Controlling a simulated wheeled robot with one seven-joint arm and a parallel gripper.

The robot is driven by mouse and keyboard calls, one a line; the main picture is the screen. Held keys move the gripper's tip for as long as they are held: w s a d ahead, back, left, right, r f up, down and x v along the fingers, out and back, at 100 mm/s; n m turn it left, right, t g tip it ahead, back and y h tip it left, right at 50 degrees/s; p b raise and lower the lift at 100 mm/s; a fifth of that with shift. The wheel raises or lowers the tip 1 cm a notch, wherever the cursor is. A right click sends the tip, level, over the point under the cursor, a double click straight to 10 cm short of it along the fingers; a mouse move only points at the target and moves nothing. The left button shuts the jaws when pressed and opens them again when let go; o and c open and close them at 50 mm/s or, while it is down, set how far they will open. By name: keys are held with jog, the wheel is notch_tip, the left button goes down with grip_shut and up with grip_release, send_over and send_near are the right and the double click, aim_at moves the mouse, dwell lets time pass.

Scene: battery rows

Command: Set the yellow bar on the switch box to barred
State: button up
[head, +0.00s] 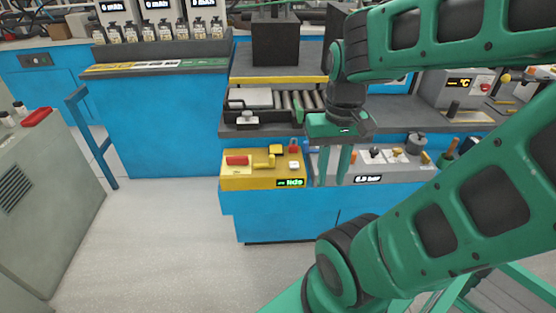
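The yellow switch box (210,182) stands on the front edge of the blue bench in the head view. On its top are a red handle (238,160) at the left, a yellow bar (268,161) with a raised end right of the middle, and a white button (294,165). A small display with green lettering (290,183) is on its front; I cannot read it surely. My gripper (332,182) points down to the right of the box, in front of the grey panel. Its two green fingers are apart, with nothing visible between them.
A grey panel (400,175) with knobs and a display stands right of the switch box. Behind are a roller conveyor (300,100) and a dark block (275,42). A grey cabinet (50,190) is at the left. The floor (160,240) in front is clear.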

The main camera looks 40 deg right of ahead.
jog(key=shift+d, duration=0.1)
jog(key=n+g+h, duration=0.2)
jog(key=n+h, duration=1.2)
jog(key=n, duration=0.7)
send_near(271, 160)
jog(key=s+d+f, duration=0.1)
jog(key=s, duration=0.1)
jog(key=s+d+f, duration=0.2)
jog(key=s, duration=0.1)
jog(key=s+d+f, duration=0.1)
jog(key=s+f, duration=0.1)
jog(key=shift+s+d, duration=0.3)
jog(key=shift+s, duration=0.1)
jog(key=w+a+n+t+h, duration=0.3)
jog(key=w+a+n+t, duration=0.2)
jog(key=shift+w+r+n+t+h, duration=0.1)
jog(key=shift+r+n+t+h, duration=0.2)
jog(key=shift+h, duration=0.1)
jog(key=d, duration=0.3)
jog(key=w+d, duration=0.1)
jog(key=d, duration=0.3)
jog(key=w+d, duration=0.1)
jog(key=d, duration=0.2)
jog(key=shift+d, duration=0.3)
jog(key=shift+c, duration=0.3)
